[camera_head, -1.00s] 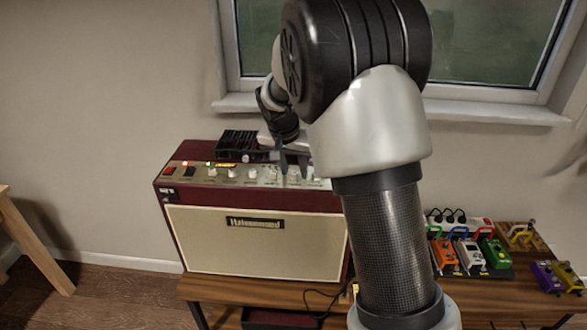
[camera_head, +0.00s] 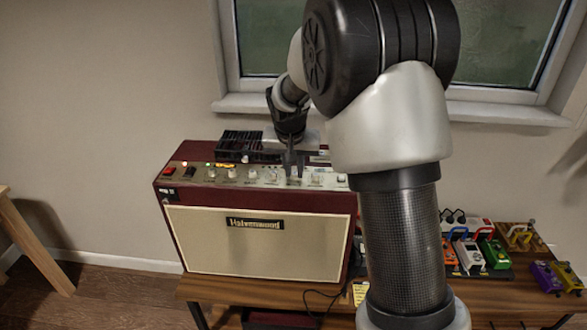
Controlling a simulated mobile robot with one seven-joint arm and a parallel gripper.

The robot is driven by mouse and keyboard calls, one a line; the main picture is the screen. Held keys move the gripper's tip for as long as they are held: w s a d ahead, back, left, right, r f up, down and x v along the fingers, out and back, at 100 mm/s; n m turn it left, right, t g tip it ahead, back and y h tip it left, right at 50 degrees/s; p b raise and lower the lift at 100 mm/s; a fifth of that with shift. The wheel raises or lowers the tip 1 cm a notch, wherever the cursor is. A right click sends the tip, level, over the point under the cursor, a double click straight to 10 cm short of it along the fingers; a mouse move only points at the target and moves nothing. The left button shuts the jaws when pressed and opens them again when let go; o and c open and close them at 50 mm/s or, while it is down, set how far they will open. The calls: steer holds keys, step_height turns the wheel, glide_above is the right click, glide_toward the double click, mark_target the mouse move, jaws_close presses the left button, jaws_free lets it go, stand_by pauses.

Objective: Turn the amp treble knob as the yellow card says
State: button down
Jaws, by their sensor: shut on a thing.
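The dark red amp (camera_head: 255,245) with a cream front stands on the wooden bench, its control panel (camera_head: 250,175) on top with a row of pale knobs. My gripper (camera_head: 293,172) points down at the right half of this row and is shut on one knob (camera_head: 293,181), which its fingers partly hide. The knob labels and pointer marks are too small to read. A yellow card (camera_head: 360,293) lies on the bench right of the amp, partly hidden by my arm; its writing cannot be read.
Several coloured pedals (camera_head: 470,256) stand on the bench (camera_head: 485,303) at right. A black finned unit (camera_head: 240,143) sits at the amp's back. A dark cable (camera_head: 318,293) hangs at the bench's front. A window is behind my arm.

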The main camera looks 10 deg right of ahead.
steer(key=n+y, duration=0.1)
steer(key=n, duration=0.1)
steer(key=n+p, duration=0.1)
steer(key=n, duration=0.1)
steer(key=n+y, duration=0.1)
steer(key=n, duration=0.1)
steer(key=shift+d+y, duration=0.3)
steer(key=shift+d, duration=0.1)
steer(key=n+y+p, duration=0.1)
steer(key=n, duration=0.2)
steer(key=n+g+y+p, duration=0.1)
steer(key=n, duration=0.2)
steer(key=shift+w+d+r+n, duration=0.1)
steer(key=shift+w+d+n, duration=0.05)
steer(key=shift+n, duration=0.15)
steer(key=n+p, duration=0.1)
steer(key=n, duration=0.1)
steer(key=n+g+y, duration=0.1)
steer(key=n, duration=0.1)
steer(key=shift+w+d+n+g+p, duration=0.1)
steer(key=shift+w+n+g+p, duration=0.05)
steer(key=shift+n+g+p, duration=0.2)
steer(key=shift+w+n+g+p, duration=0.15)
steer(key=shift+n+g+p, duration=0.65)
steer(key=shift+n, duration=1.15)
steer(key=c, duration=1.7)
jaws_free()
steer(key=shift+o, duration=0.2)
